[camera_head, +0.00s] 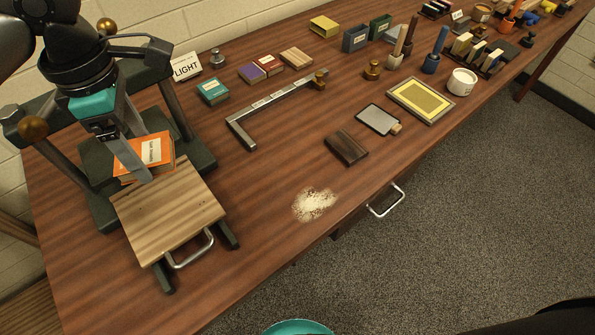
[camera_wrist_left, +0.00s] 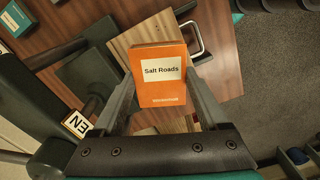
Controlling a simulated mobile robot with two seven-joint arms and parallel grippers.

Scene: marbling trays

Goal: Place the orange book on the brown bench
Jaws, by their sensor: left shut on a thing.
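The orange book (camera_head: 156,150), with a white label reading "Salt Roads" in the left wrist view (camera_wrist_left: 160,90), is between the fingers of my left gripper (camera_head: 143,158). The gripper is shut on it, one finger along each side. The book is over the dark press frame, at the back edge of a striped wooden board (camera_head: 170,212). I cannot tell whether its underside touches anything. The brown bench (camera_head: 270,165) is the long wooden top that runs to the upper right. My right gripper is not seen.
The press's dark posts (camera_head: 176,108) stand close around the book. A grey angle bar (camera_head: 270,105), a dark block (camera_head: 346,148) and a pale powder patch (camera_head: 315,204) lie on the bench. Small books (camera_head: 212,91) are behind. Bare wood shows right of the board.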

